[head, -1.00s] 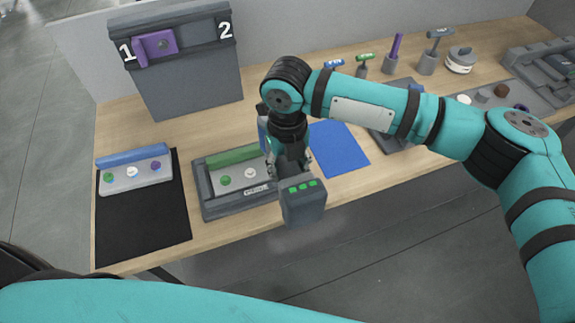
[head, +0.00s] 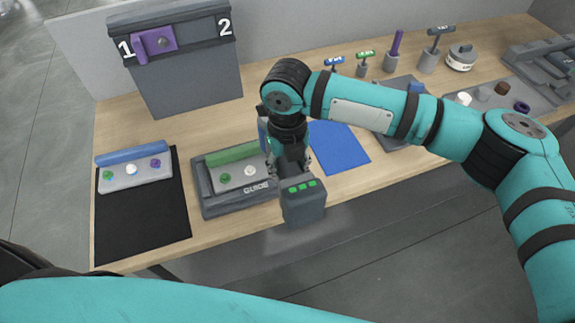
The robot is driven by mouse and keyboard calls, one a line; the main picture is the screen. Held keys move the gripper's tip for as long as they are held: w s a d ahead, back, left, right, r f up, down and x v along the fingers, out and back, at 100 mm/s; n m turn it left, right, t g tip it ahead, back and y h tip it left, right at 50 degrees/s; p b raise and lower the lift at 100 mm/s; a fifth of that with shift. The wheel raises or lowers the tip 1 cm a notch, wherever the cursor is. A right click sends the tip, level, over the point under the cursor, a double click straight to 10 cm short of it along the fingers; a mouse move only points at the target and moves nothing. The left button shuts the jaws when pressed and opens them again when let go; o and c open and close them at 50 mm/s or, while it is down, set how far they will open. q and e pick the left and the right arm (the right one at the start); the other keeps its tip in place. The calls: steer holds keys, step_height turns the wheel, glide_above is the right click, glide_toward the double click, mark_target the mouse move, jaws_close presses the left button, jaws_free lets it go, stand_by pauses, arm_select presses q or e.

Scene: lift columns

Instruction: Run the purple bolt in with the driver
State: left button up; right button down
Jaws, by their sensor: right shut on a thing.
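My right gripper (head: 288,166) is shut on the driver (head: 304,204), a dark grey block with green lights on its near end. It is over the right end of a grey tray (head: 210,205) marked GUIDE. In the tray, a light block with a green back strip (head: 225,154) shows a green bolt (head: 224,177) and a white bolt (head: 250,171). The block's right end and the driver's tip are hidden by my gripper. A purple bolt (head: 155,163) shows in another light block (head: 130,178) on a black mat at left. My left gripper is out of view.
A grey panel (head: 190,85) with a purple slider (head: 155,43), marked 1 and 2, stands at the back left. A blue mat (head: 340,150) lies right of the tray. Several upright tools and a grey tray of small parts (head: 480,84) fill the back right.

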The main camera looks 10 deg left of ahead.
steer(key=shift+p, duration=0.3)
stand_by(0.4)
steer(key=shift+f+p, duration=0.15)
steer(key=shift+p, duration=0.3)
stand_by(0.8)
steer(key=shift+f+p, duration=0.5)
steer(key=shift+p, duration=0.2)
stand_by(1.8)
steer(key=shift+r, duration=0.1)
steer(key=shift+r+p, duration=2.2)
steer(key=shift+r, duration=0.25)
step_height(320, 180, up, 4)
steer(key=p, duration=0.3)
steer(key=shift+p, duration=0.35)
